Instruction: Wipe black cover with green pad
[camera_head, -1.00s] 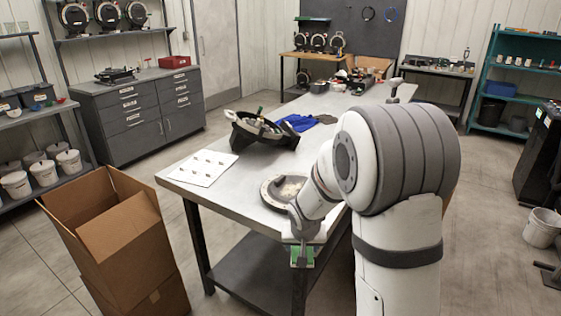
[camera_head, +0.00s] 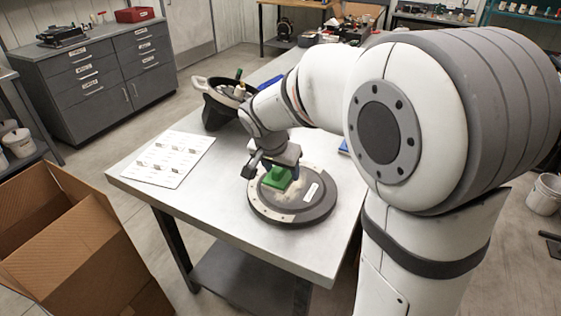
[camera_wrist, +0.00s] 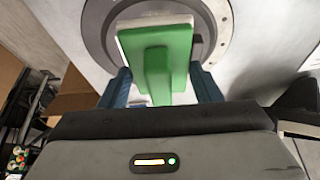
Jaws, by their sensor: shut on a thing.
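The round black cover (camera_head: 318,208) lies flat on the metal table, with a pale dusty patch and a white label on its face. My gripper (camera_head: 284,168) is shut on the green pad (camera_head: 276,178), over the upper part of the cover. In the wrist view, the green pad (camera_wrist: 157,60) sits between my blue fingers (camera_wrist: 160,90), its pale underside toward the grey cover (camera_wrist: 100,20). The pad overlaps the cover's middle; I cannot tell whether it touches the face.
A white sheet with small parts (camera_head: 168,158) lies at the table's left. A black bowl-like housing (camera_head: 222,100) stands behind my wrist. An open cardboard box (camera_head: 75,245) is on the floor at the front left. The table front left of the cover is clear.

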